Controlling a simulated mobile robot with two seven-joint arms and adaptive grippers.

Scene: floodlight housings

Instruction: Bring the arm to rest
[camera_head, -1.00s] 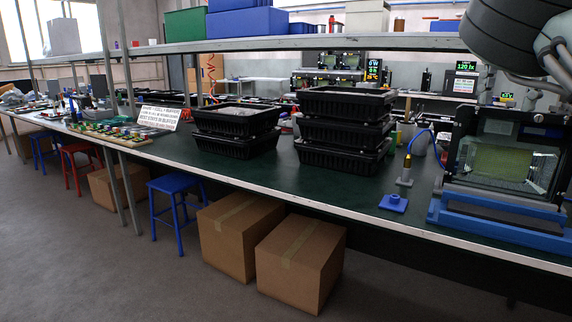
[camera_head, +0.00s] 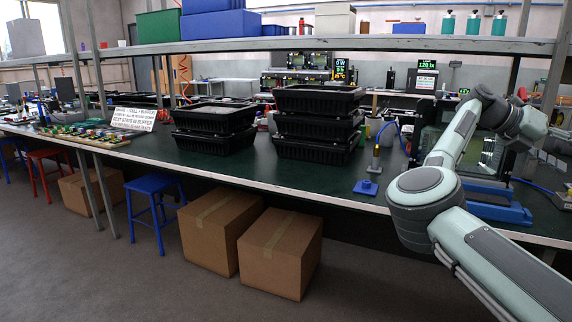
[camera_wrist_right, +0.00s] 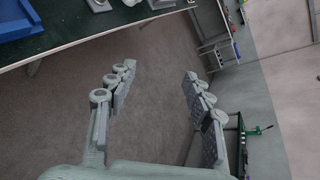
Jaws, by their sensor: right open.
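My right arm (camera_head: 430,195) comes in from the lower right of the head view, bends at a large grey joint, and rises in front of the bench's right end. Its upper part bends over to the right; I cannot make out the gripper there. In the right wrist view my right gripper (camera_wrist_right: 160,70) is open, its two grey fingers wide apart with nothing between them. Grey floor shows between and beyond the fingers. My left arm and left gripper are in neither view.
The green-topped bench (camera_head: 240,165) holds stacked black trays (camera_head: 318,125) and a blue fixture (camera_head: 495,205) partly behind my arm. A shelf (camera_head: 330,44) runs above it. Cardboard boxes (camera_head: 280,250) and a blue stool (camera_head: 152,190) stand on the floor. The floor at front left is clear.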

